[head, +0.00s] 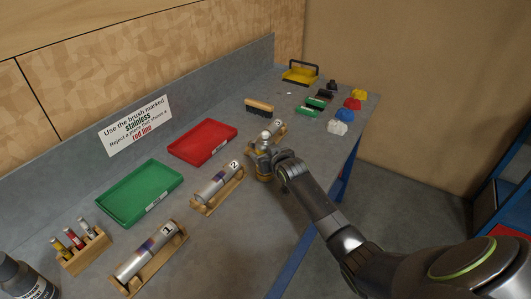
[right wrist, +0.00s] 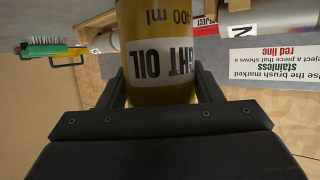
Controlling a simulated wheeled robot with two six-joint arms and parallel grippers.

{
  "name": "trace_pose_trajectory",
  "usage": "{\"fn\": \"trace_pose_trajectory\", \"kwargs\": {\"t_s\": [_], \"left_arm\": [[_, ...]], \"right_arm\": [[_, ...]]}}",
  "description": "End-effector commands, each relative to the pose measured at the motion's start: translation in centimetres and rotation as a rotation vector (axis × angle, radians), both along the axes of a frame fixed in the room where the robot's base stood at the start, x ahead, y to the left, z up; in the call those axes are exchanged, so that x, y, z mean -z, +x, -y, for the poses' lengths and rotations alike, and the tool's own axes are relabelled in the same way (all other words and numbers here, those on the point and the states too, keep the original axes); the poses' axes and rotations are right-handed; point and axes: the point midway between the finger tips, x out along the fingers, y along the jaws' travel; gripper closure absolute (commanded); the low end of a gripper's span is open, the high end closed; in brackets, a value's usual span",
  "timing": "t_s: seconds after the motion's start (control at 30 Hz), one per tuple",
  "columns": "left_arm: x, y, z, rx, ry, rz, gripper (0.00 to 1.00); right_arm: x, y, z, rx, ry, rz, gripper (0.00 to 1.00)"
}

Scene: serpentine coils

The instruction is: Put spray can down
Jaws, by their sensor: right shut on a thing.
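The spray can (head: 263,175) is yellow-gold with a pale label; the right wrist view shows its body (right wrist: 155,60) with "OIL" lettering, upside down in the picture. My right gripper (head: 273,160) is shut on it, one dark finger on each side. In the head view the can looks roughly upright over the middle of the grey bench (head: 225,225). The gripper hides part of it, and I cannot tell whether its base touches the bench. My left gripper is not in view.
Wooden cradles hold cylinders marked 1 (head: 145,258) and 2 (head: 217,184); another stands behind the can. Green (head: 140,192) and red (head: 203,141) trays lie along the back. Brushes (head: 259,106) and coloured pieces (head: 338,127) lie farther off. A dark bottle (head: 25,280) stands front left.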

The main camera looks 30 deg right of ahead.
Motion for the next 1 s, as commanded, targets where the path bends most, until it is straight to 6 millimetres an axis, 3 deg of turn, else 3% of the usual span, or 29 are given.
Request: {"fn": "trace_pose_trajectory", "kwargs": {"t_s": [0.33, 0.37, 0.53, 1.0], "left_arm": [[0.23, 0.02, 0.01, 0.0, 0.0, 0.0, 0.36], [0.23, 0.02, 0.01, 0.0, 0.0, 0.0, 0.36], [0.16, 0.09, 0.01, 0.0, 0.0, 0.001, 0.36], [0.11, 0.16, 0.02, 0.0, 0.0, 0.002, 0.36]], "right_arm": [[0.25, 0.06, -0.03, -0.001, -0.001, 0.003, 0.74], [0.4, 0.01, -0.01, 0.0, 0.0, 0.0, 0.4], [0.32, 0.01, -0.01, 0.0, 0.0, 0.0, 0.19], [-0.23, -0.78, -0.01, 0.0, -0.001, 0.0, 0.19]]}}
